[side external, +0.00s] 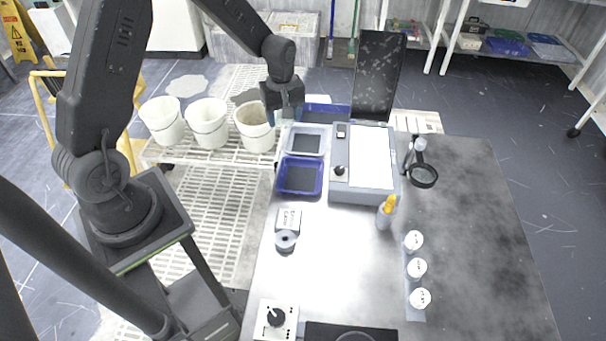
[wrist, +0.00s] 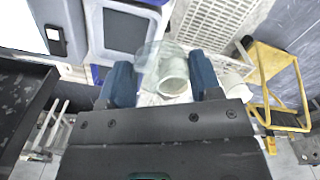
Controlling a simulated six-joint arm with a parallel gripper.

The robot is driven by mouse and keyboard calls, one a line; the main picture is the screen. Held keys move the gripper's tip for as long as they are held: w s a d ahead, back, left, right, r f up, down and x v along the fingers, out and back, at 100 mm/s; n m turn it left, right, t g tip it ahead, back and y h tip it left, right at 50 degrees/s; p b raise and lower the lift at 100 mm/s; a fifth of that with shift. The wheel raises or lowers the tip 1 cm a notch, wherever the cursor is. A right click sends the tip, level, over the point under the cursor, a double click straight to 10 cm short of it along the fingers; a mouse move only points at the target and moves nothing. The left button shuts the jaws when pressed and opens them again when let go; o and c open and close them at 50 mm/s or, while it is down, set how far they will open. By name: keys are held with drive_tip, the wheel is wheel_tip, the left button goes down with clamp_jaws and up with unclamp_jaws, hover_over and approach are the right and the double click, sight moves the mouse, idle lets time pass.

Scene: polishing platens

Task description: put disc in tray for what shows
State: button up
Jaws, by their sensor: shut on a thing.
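My gripper (side external: 285,115) is above the back left edge of the bench, near the white buckets, with its blue fingers pointing down. In the wrist view the fingers (wrist: 163,82) stand apart with a clear, see-through disc (wrist: 150,56) between them. A bucket shows through and behind the disc, so its outline is hard to make out. A grey tray with a dark floor (side external: 291,140) sits just in front of the gripper; it also shows in the wrist view (wrist: 95,27). A blue tray (side external: 300,191) is in front of it, and another blue tray (side external: 330,110) is behind.
A grey machine with a bright white top (side external: 371,158) and a raised dark panel (side external: 378,75) stands right of the trays. Several white buckets (side external: 207,124) stand on the rack at left.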

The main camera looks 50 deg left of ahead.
drive_tip(key=s+a+f, duration=0.1)
drive_tip(key=s, duration=0.5)
hover_over(301, 179)
wheel_tip(301, 179, down, 7)
drive_tip(key=shift+d+f, duration=0.1)
drive_tip(key=shift+f, duration=2.05)
drive_tip(key=o, duration=0.8)
drive_tip(key=shift+f, duration=0.15)
